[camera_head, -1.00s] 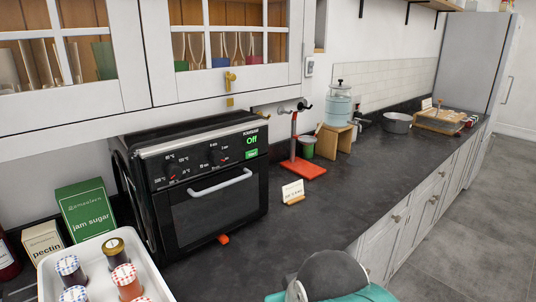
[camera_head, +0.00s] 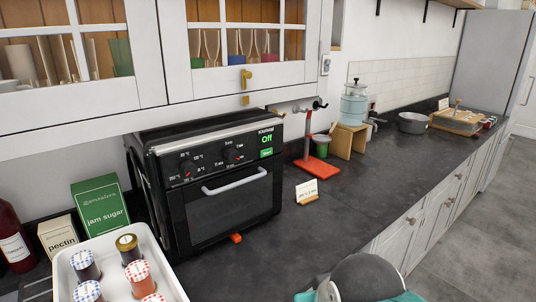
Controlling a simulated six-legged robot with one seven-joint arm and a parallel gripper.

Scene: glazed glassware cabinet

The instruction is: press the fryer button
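A black countertop appliance with a glass door and a pale bar handle (camera_head: 235,182) stands on the dark counter, left of centre; it looks like the fryer. Its door is shut. Its front panel has dials, a lit green "Off" display (camera_head: 267,139) and a small green button (camera_head: 266,153) below that, at the panel's right end. Nothing touches the button. A grey rounded part with teal beside it, probably my arm, shows at the bottom edge, well apart from the appliance. My gripper's fingers are not in view.
A white tray (camera_head: 166,268) with several lidded jars stands at the front left, near a green jam sugar box (camera_head: 101,212). A small card (camera_head: 307,190) and a red-based stand (camera_head: 316,167) are right of the appliance. Glazed cabinets (camera_head: 247,75) hang above. The counter front is clear.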

